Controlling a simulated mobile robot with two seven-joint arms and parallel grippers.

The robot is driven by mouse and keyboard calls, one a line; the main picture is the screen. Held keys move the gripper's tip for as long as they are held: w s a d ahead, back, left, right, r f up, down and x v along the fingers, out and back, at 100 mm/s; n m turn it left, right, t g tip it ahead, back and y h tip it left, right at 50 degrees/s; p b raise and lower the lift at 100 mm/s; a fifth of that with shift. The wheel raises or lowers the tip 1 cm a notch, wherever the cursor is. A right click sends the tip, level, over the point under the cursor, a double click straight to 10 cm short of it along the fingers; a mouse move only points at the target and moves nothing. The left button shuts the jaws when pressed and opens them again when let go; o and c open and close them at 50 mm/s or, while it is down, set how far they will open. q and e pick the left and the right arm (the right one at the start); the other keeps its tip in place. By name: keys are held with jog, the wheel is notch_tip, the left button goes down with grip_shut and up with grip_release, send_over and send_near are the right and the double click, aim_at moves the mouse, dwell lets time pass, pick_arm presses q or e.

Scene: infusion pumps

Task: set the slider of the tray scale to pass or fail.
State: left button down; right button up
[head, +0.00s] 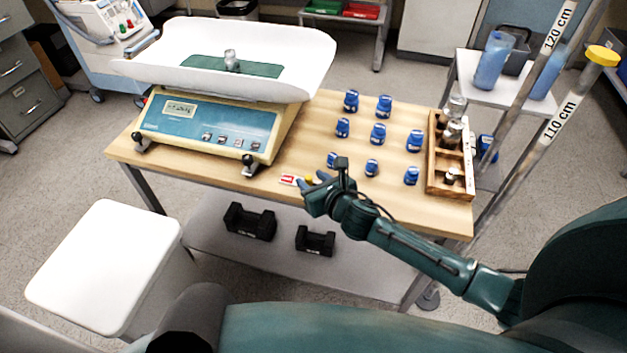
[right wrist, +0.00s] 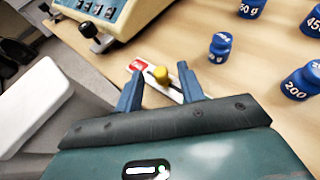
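The slider is a small white strip with a red end label (right wrist: 137,65) and a yellow knob (right wrist: 161,75), lying at the table's front edge. In the head view its red label (head: 289,179) shows left of my right gripper (head: 313,181). In the right wrist view my right gripper (right wrist: 162,72) is open, with blue fingers on either side of the knob and a gap to each. The strip's right end is partly hidden by the right finger. The tray scale (head: 205,125) stands at the table's left, with a white tray (head: 290,85) on top. My left gripper is not in view.
Several blue weights (head: 378,134) stand on the wooden table (head: 285,150) right of the scale. A wooden rack (head: 435,180) with metal weights is at the right edge. Black weights (head: 250,222) lie on the lower shelf. A white stool (head: 105,265) is at front left.

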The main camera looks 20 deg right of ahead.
aim_at(298, 188)
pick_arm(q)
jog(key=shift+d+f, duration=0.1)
pick_arm(e)
grip_shut()
dwell(0.3)
jog(key=w+a, duration=0.2)
jog(key=a, duration=0.1)
jog(key=shift+a, duration=0.1)
jog(key=shift+o, duration=0.2)
grip_release()
pick_arm(q)
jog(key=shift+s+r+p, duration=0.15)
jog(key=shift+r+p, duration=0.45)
jog(key=shift+p, duration=0.5)
pick_arm(e)
jog(key=v, duration=1.3)
